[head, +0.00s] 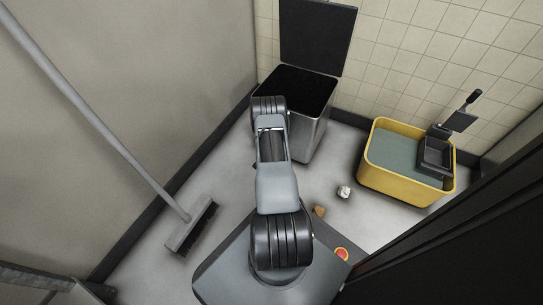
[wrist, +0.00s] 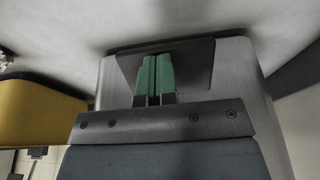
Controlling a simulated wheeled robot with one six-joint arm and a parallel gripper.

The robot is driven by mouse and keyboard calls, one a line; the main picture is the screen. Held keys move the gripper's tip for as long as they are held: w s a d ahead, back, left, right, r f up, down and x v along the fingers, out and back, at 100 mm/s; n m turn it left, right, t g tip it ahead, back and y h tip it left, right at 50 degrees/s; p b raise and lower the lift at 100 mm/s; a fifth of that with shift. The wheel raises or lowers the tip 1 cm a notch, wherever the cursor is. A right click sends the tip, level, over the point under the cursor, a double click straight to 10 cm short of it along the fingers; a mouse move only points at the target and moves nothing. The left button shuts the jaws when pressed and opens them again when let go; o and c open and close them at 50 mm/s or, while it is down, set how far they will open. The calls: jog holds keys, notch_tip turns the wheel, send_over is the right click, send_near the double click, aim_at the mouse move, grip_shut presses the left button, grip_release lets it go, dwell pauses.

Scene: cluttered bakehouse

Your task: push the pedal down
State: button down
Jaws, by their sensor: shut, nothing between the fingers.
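The pedal (wrist: 194,65) is a dark flat plate at the foot of the steel bin, in the upper middle of the wrist view. My gripper (wrist: 153,60) has green fingertips, shut together with nothing between them. The fingertips overlap the pedal in the picture and seem to rest on it, though the contact itself is hidden. The steel bin (head: 310,133) stands against the back wall in the head view, with its dark lid (head: 317,35) raised upright and its dark inside showing. My arm hides the pedal and gripper in the head view.
A yellow mop bucket (head: 399,185) with a wringer (head: 436,153) stands right of the bin. A broom (head: 191,226) leans at the left wall. Small litter, including a white crumpled piece (head: 344,191), lies on the floor. A dark panel (head: 460,235) closes off the right.

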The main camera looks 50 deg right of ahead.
jog(key=shift+r, duration=0.1)
jog(key=shift+a+r, duration=0.1)
jog(key=shift+r, duration=0.15)
jog(key=s+a+r, duration=0.2)
jog(key=a+r, duration=0.5)
jog(key=r, duration=0.3)
jog(key=shift+a+r+p, duration=0.3)
jog(key=shift+p, duration=0.1)
